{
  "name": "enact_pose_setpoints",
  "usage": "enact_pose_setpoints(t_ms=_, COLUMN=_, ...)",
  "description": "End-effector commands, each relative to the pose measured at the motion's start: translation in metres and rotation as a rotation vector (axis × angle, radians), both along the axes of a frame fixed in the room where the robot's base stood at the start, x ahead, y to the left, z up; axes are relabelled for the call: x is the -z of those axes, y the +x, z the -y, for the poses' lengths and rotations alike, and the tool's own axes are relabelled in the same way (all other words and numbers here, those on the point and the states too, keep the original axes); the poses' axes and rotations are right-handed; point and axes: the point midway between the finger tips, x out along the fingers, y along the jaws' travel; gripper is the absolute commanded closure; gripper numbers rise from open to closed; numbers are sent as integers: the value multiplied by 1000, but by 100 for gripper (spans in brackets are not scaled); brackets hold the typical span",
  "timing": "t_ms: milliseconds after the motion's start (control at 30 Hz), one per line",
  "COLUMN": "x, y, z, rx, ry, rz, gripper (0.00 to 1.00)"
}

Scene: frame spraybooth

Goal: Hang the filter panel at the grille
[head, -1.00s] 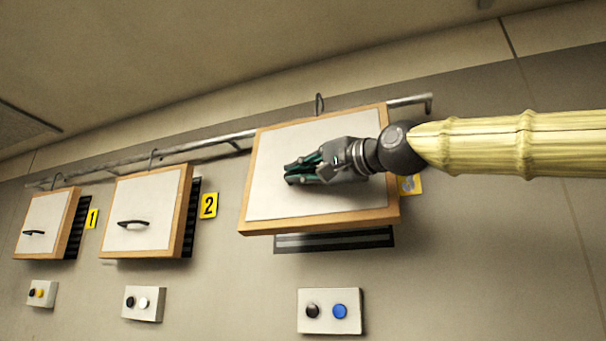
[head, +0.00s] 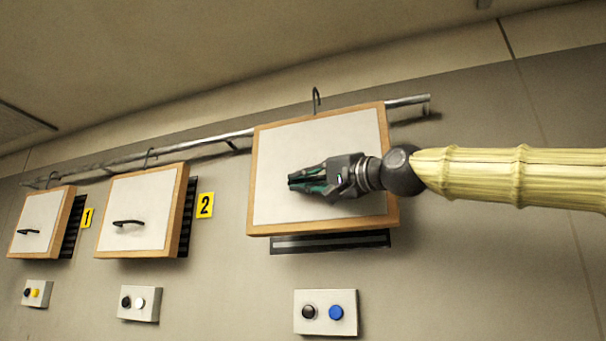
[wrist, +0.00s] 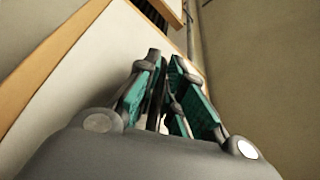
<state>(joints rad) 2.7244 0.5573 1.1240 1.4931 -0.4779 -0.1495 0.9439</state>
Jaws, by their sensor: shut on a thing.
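The filter panel (head: 300,140) is a white square with a wooden frame and a wire hook (head: 316,98) on top. My gripper (head: 296,179) is shut on it in front of its white face; the fingers hide its handle. The panel covers most of a dark grille (head: 330,242), whose lower edge shows beneath it. The hook stands at the rail (head: 240,135), its top above the rail line; I cannot tell whether it is over the rail. In the wrist view, my gripper's teal-padded fingers (wrist: 165,75) are close together before the white panel face (wrist: 95,75).
Two similar panels hang from the rail at left, near yellow signs 1 (head: 87,218) and 2 (head: 205,205). Button boxes (head: 326,313) sit on the wall below. The rail's right end (head: 427,100) is bent towards the wall by a bracket. Wall right of it is clear.

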Motion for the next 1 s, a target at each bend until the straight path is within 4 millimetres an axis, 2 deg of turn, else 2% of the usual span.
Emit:
enact_pose_setpoints(t_ms=933, x=-2, y=53, z=17, rx=1, ry=1, rz=-1, gripper=100)
enact_pose_setpoints(t_ms=1000, x=6, y=52, z=17, rx=0, ry=1, rz=1, gripper=100)
